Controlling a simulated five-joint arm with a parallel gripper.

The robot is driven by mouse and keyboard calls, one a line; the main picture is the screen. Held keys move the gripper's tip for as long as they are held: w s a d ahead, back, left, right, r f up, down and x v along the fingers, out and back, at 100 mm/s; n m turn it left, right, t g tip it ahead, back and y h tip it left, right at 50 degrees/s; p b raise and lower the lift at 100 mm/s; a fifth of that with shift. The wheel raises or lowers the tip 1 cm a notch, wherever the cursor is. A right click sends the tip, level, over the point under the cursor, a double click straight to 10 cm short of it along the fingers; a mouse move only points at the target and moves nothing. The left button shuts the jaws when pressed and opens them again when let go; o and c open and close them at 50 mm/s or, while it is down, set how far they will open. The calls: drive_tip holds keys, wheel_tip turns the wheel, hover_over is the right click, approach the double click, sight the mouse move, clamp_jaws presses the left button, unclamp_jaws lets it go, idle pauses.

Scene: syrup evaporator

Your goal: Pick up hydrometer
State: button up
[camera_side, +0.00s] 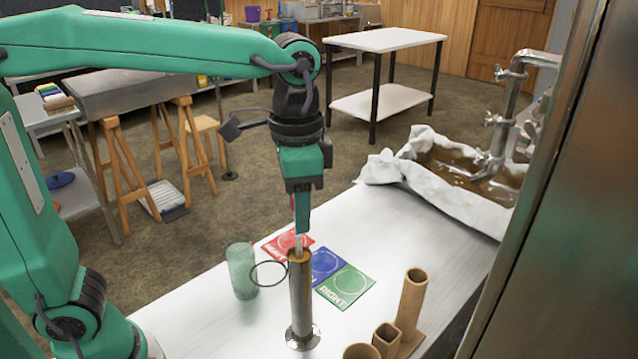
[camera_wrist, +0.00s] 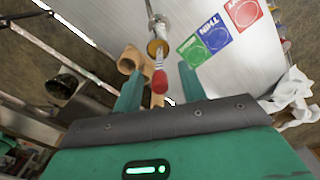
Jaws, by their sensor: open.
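The hydrometer (camera_wrist: 160,82) shows a red top and a pale stem in the wrist view. Its lower part is hidden inside the metal cup. In the side view a short pale length of its stem (camera_side: 299,244) shows above the cup. The tall metal cup (camera_side: 301,300) stands upright on the white table with amber liquid (camera_wrist: 157,47) at its rim and a ring handle at its left. My gripper (camera_side: 301,222) points down just above the cup. Its fingers (camera_wrist: 159,72) are open, apart on either side of the red top in the wrist view.
A greenish glass jar (camera_side: 241,272) stands close left of the cup. Red (camera_side: 286,243), blue (camera_side: 325,264) and green (camera_side: 345,287) cards lie behind it. Brown tubes (camera_side: 411,304) stand at the right front. A cloth-lined pan (camera_side: 448,202) is at back right.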

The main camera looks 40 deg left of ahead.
sight(299, 256)
drive_tip(key=shift+f, duration=1.7)
drive_tip(key=c, duration=0.9)
